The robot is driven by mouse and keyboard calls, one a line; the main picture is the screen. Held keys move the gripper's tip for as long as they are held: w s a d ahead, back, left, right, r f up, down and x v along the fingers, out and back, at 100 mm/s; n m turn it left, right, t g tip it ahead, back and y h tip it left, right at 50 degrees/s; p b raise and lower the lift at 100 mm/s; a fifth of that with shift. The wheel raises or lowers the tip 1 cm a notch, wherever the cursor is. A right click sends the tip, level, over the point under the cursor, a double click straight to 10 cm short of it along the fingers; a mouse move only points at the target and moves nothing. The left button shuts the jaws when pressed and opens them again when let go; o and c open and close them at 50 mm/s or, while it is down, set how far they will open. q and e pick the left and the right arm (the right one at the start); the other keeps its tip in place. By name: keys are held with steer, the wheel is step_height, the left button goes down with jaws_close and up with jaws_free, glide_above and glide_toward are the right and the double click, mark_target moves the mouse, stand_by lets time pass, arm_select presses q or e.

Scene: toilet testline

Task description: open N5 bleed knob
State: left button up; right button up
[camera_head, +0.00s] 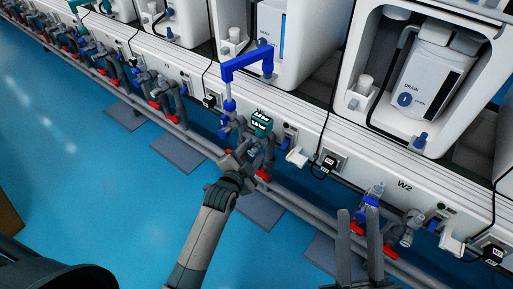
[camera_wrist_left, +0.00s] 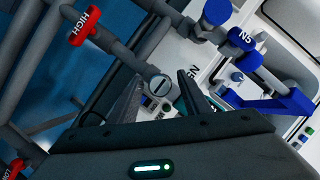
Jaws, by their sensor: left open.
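My left gripper (camera_head: 256,152) reaches into the pipework below the blue handle pipe (camera_head: 243,62) in the head view. In the left wrist view its two fingers (camera_wrist_left: 160,95) are spread open. A grey round slotted knob (camera_wrist_left: 160,84) shows between the fingertips; contact cannot be told. A blue pipe piece marked N5 (camera_wrist_left: 242,38) and a blue round knob (camera_wrist_left: 216,13) lie beyond, up and to the right. Which part is the bleed knob is not labelled. My right gripper (camera_head: 358,225) is open and empty at the lower right of the head view, near the W2 station.
Red HIGH handle (camera_wrist_left: 82,24) is on the left pipes in the wrist view. White panel cabinets (camera_head: 415,195) run diagonally along the line, with grey pipes beneath. The blue floor (camera_head: 90,180) to the left is open. A teal block (camera_head: 262,121) stands above the left gripper.

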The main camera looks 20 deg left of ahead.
arm_select(q)
steer(key=shift+b+x, duration=0.4)
steer(key=shift+x, duration=1.7)
arm_select(e)
steer(key=shift+w+d+r+t, duration=0.1)
steer(key=shift+d+r+t, duration=0.3)
steer(key=shift+r, duration=0.2)
steer(key=shift+w+d+r+t, duration=0.1)
steer(key=shift+d+r+t, duration=0.2)
steer(key=shift+r+t, duration=0.25)
arm_select(q)
steer(key=c, duration=1.1)
